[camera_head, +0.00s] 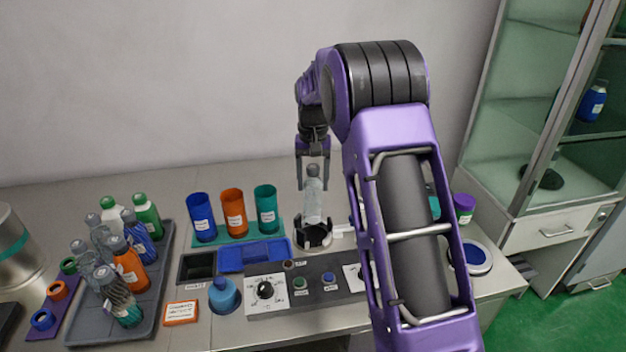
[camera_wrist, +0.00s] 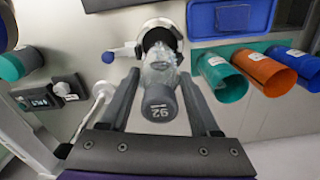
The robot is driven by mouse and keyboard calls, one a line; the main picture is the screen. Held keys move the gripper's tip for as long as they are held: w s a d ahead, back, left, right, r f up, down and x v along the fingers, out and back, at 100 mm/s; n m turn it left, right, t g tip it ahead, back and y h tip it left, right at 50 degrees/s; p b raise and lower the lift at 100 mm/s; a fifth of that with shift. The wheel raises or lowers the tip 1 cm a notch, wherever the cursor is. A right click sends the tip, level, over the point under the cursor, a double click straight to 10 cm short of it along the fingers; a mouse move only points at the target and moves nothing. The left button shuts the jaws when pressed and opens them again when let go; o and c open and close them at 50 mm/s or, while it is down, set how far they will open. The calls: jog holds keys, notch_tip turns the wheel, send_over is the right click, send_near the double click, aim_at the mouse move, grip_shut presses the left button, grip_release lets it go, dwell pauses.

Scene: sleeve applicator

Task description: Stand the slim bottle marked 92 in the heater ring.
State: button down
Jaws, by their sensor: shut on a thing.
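The slim bottle is clear with a grey cap; the cap reads 92 in the wrist view (camera_wrist: 159,105). My gripper (camera_wrist: 160,82) is shut on the bottle, one finger on each side near the cap. In the head view my gripper (camera_head: 313,178) points down and holds the bottle (camera_head: 314,207) nearly upright over the dark heater ring (camera_head: 304,239). The bottle's lower end overlaps the ring's opening in both views; the ring also shows in the wrist view (camera_wrist: 180,26). I cannot tell whether the bottle's base touches the ring's floor.
Blue, orange and teal cups (camera_head: 233,212) stand left of the ring. A control panel (camera_head: 305,290) with knobs lies in front, beside a blue tray (camera_head: 252,254). A grey tray (camera_head: 152,318) of several bottles is at left. My arm hides the counter to the right.

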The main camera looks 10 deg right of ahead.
aim_at(313, 201)
jog(key=shift+f+b, duration=1.55)
jog(key=shift+f, duration=1.75)
jog(key=shift+c, duration=0.2)
grip_release()
jog(key=shift+o, duration=0.2)
jog(key=shift+r+p, duration=2.35)
jog(key=shift+r, duration=2.15)
